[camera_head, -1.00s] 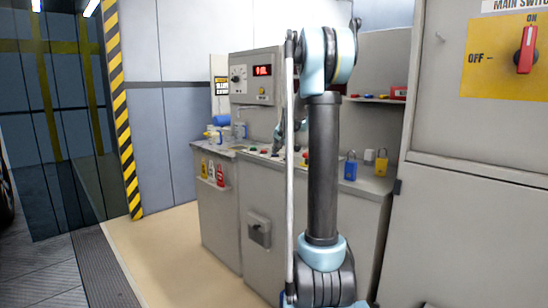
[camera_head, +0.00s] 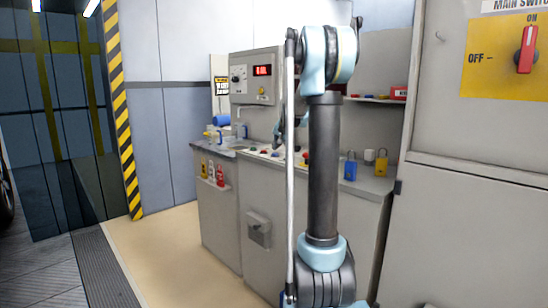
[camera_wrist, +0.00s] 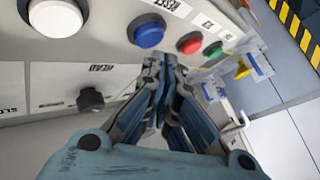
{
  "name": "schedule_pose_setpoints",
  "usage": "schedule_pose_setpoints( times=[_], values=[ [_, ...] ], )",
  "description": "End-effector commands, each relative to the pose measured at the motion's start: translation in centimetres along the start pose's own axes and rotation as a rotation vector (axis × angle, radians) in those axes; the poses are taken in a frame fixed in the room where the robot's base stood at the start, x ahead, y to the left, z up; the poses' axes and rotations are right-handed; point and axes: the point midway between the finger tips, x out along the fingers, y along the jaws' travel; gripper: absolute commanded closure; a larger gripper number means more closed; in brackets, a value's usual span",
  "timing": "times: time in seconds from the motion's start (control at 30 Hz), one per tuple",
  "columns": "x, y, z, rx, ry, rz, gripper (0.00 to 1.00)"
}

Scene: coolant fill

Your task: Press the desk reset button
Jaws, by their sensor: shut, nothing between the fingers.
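The blue button (camera_wrist: 148,33) sits on the desk panel in the wrist view, beside a label that reads RESET (camera_wrist: 168,6). A red button (camera_wrist: 190,43) and a green button (camera_wrist: 212,50) follow to its right. A large white button (camera_wrist: 57,17) is to its left. My gripper (camera_wrist: 160,66) is shut and empty, its fingertips just below the blue button in the picture. The fingertips look apart from the buttons; the height between them is hard to judge.
A grey box with a red display (camera_head: 262,71) stands at the back of the desk. A blue padlock (camera_head: 350,168) and a yellow padlock (camera_head: 381,163) are at the right. A black knob (camera_wrist: 90,98) sticks out from the desk front. The floor in front is clear.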

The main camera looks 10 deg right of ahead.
Motion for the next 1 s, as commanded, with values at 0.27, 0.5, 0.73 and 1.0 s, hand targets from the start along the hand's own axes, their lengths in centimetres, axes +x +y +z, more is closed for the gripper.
schedule_pose_setpoints(
  times=[0.27,0.5,0.73,1.0],
  values=[
    [-0.3,-0.2,-0.2,0.000,0.000,0.000,1.00],
    [-1.6,-1.2,-1.2,0.000,0.000,0.000,1.00],
    [-2.9,-2.1,-2.1,0.000,0.000,0.000,1.00],
    [-3.5,-2.5,-2.5,0.000,0.000,0.000,1.00]
  ],
)
